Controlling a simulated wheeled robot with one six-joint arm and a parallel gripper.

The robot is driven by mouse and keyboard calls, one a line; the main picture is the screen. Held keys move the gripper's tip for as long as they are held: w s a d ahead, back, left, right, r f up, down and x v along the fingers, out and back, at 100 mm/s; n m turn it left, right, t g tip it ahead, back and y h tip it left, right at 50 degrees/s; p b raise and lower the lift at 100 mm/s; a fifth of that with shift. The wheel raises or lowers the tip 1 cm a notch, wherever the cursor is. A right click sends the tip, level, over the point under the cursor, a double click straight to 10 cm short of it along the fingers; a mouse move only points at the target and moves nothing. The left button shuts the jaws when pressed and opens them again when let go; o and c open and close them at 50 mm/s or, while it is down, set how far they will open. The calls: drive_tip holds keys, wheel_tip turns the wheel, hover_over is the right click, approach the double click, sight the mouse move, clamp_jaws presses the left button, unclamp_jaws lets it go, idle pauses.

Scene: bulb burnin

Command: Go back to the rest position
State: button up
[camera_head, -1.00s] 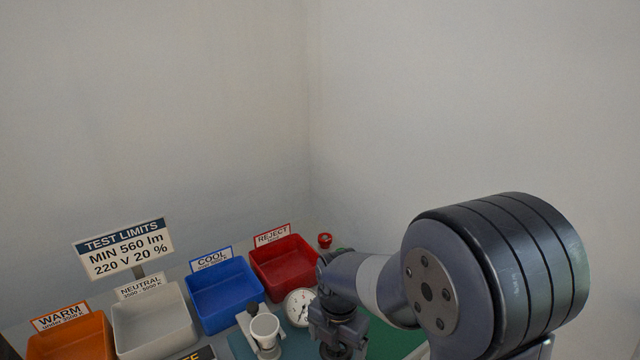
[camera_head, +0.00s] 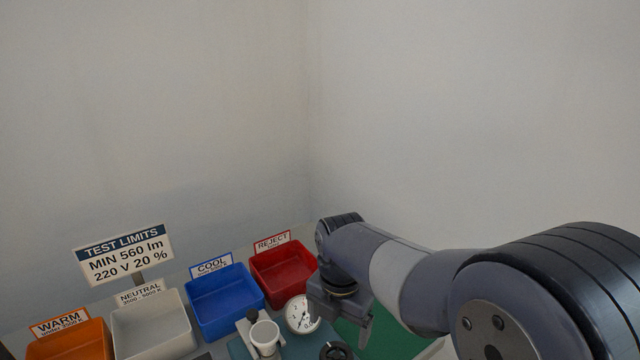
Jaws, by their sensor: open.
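My gripper (camera_head: 362,330) hangs below my wrist at the lower middle of the head view, over the green mat (camera_head: 385,340). It is open, and I see nothing held between its fingers. My arm reaches in from the lower right and hides part of the bench behind it.
An orange WARM bin (camera_head: 70,343), a grey NEUTRAL bin (camera_head: 152,328), a blue COOL bin (camera_head: 225,300) and a red REJECT bin (camera_head: 283,275) stand in a row. A white cup-shaped socket (camera_head: 265,336) and a round dial (camera_head: 302,314) sit before them. A limits sign (camera_head: 124,255) stands behind.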

sight(337, 354)
wheel_tip(337, 354, down, 9)
drive_tip(key=shift+r+m, duration=0.15)
drive_tip(key=shift+m, duration=0.75)
drive_tip(key=m, duration=0.3)
drive_tip(key=shift+m, duration=0.4)
drive_tip(key=m, duration=1.2)
drive_tip(key=m+p, duration=0.1)
drive_tip(key=m, duration=0.5)
